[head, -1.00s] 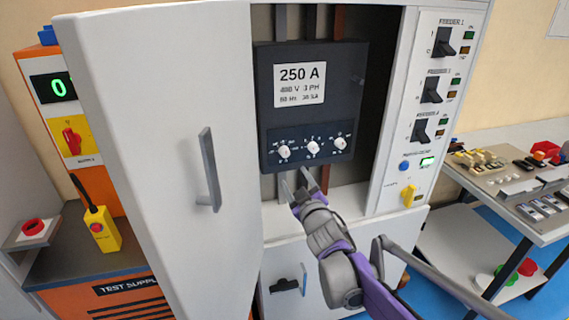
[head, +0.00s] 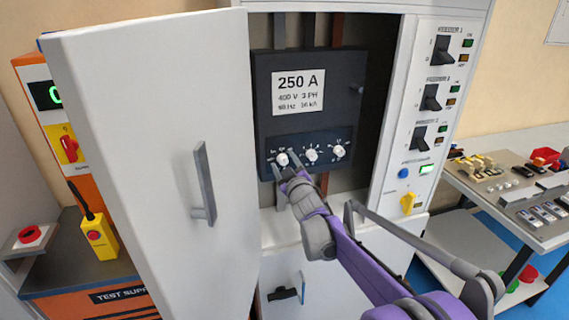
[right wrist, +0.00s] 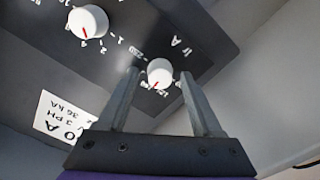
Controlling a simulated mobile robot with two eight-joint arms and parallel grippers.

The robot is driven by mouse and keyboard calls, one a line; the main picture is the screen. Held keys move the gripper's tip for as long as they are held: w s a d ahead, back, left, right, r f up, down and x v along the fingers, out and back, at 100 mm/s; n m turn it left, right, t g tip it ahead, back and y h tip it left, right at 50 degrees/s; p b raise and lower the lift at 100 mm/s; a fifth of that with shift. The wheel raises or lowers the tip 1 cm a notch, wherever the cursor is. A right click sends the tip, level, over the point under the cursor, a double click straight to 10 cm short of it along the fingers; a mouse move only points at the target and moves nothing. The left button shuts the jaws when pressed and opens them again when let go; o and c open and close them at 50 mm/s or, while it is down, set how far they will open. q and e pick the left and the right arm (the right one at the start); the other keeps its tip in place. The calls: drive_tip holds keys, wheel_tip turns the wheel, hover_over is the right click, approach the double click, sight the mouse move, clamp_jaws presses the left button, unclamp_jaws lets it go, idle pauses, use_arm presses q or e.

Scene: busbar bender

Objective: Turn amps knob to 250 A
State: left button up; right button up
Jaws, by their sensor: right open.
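The amps knob is the leftmost white knob (head: 282,159) on the dark breaker's lower panel. In the right wrist view the amps knob (right wrist: 160,71) sits beside an "Ir A" label, and its red mark points toward the picture's bottom, away from the "250" print on its upper left. My right gripper (head: 287,168) is open at the panel, just below the knob in the head view. In the wrist view its fingertips (right wrist: 159,74) lie either side of the knob with gaps. I cannot tell whether they reach around it. My left gripper is not in view.
Two more white knobs, the middle one (head: 311,155) and the right one (head: 338,151), sit close by. The breaker (head: 340,95) carries a 250 A label plate (head: 299,92). The open cabinet door (head: 130,120) stands at left. Feeder switches (head: 432,98) line the right.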

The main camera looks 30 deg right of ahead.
clamp_jaws()
drive_tip(key=shift+m, duration=0.3)
drive_tip(key=m+b, duration=0.1)
drive_tip(key=m, duration=0.2)
drive_tip(key=shift+m, duration=0.3)
drive_tip(key=m, duration=0.4)
drive_tip(key=shift+d+m+b, duration=0.1)
drive_tip(key=shift+m+b, duration=0.2)
drive_tip(key=m, duration=0.9)
drive_tip(key=shift+f+b, duration=0.1)
drive_tip(key=shift+b, duration=0.3)
